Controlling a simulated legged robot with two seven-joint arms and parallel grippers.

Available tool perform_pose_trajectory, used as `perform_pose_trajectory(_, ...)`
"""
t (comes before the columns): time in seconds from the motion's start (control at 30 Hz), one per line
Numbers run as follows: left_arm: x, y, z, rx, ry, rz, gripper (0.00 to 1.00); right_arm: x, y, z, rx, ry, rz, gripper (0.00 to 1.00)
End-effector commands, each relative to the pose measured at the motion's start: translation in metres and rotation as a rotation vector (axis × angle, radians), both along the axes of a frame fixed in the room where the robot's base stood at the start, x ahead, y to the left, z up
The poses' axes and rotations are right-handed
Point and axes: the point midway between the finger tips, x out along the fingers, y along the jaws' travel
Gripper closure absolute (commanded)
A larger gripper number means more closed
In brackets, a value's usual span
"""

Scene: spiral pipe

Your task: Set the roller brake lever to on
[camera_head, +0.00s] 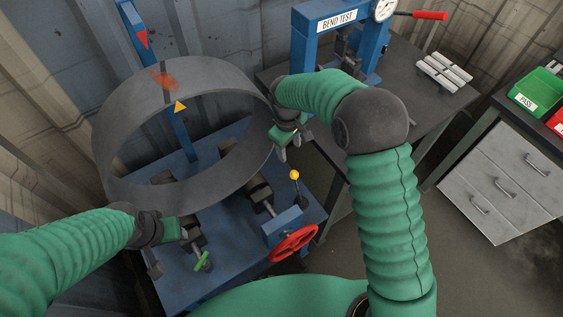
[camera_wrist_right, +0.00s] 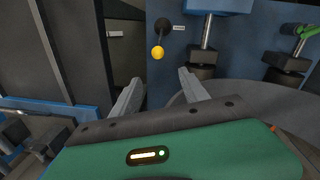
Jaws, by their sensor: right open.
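A lever with a yellow ball knob (camera_head: 294,175) stands on the blue roller machine, right of the big grey ring. In the right wrist view the yellow knob (camera_wrist_right: 157,53) hangs on a dark stem from a round black pivot, beside a small label too small to read. My right gripper (camera_head: 294,146) is open and empty, above the knob in the head view. In the wrist view its fingertips (camera_wrist_right: 160,76) are spread, with the knob just beyond the gap, apparently untouched. My left gripper (camera_head: 192,238) is low over the machine's left part; its jaws are unclear.
The grey ring (camera_head: 190,193) stands on the blue machine (camera_head: 230,268) close to my right gripper. A red handwheel (camera_head: 293,243) and a green handle (camera_head: 203,261) are at the front. A bench with the blue bend test press (camera_head: 304,50) stands behind at right.

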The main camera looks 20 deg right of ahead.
Motion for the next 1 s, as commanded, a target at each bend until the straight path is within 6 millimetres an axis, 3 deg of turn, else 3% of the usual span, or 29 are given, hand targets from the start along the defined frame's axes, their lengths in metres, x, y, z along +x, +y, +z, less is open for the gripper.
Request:
perform_pose_trajectory(0.4, 0.0, 0.0, 0.004, 0.0, 0.0, -0.001, 0.54, 0.008, -0.008, -0.106, -0.001, 0.011, -0.005, 0.48)
perform_pose_trajectory(0.6, 0.0, 0.0, 0.006, 0.0, 0.0, -0.001, 0.54, 0.009, -0.012, -0.146, -0.002, 0.006, -0.006, 0.48)
perform_pose_trajectory(0.8, 0.0, 0.0, 0.006, 0.0, 0.0, -0.001, 0.54, 0.011, -0.014, -0.163, -0.001, 0.003, -0.005, 0.48)
perform_pose_trajectory(1.0, 0.0, 0.0, 0.006, 0.0, 0.0, -0.001, 0.54, 0.012, -0.015, -0.163, 0.0, 0.004, -0.005, 0.48)
